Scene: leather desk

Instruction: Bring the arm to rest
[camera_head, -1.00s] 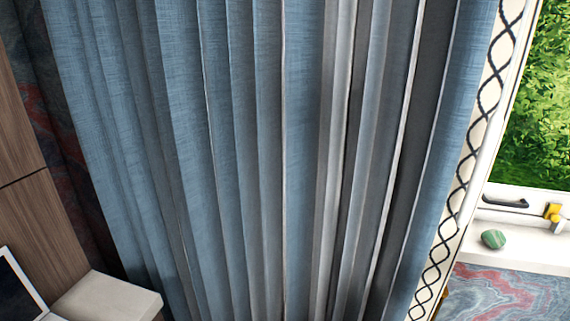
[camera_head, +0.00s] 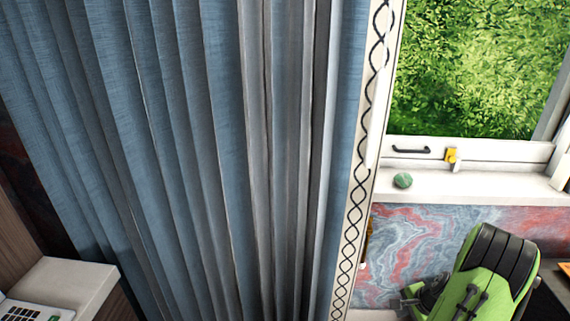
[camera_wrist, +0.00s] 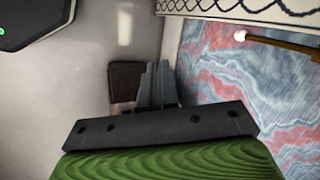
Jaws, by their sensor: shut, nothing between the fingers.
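In the wrist view my gripper (camera_wrist: 157,72) shows as two grey fingers close together beyond a dark bar. The fingers are shut with nothing between them. A green, grain-patterned surface fills the bottom of that view, below the bar. Pale surfaces lie to the left and ahead, and a red and blue marbled wall (camera_wrist: 215,75) lies to the right. I cannot tell how far the fingers are from these. In the head view I cannot make out the gripper with certainty.
A blue-grey curtain (camera_head: 180,130) fills the left and middle of the head view. To its right is a window with a white sill (camera_head: 470,187) bearing a small green ball-like object (camera_head: 403,180).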

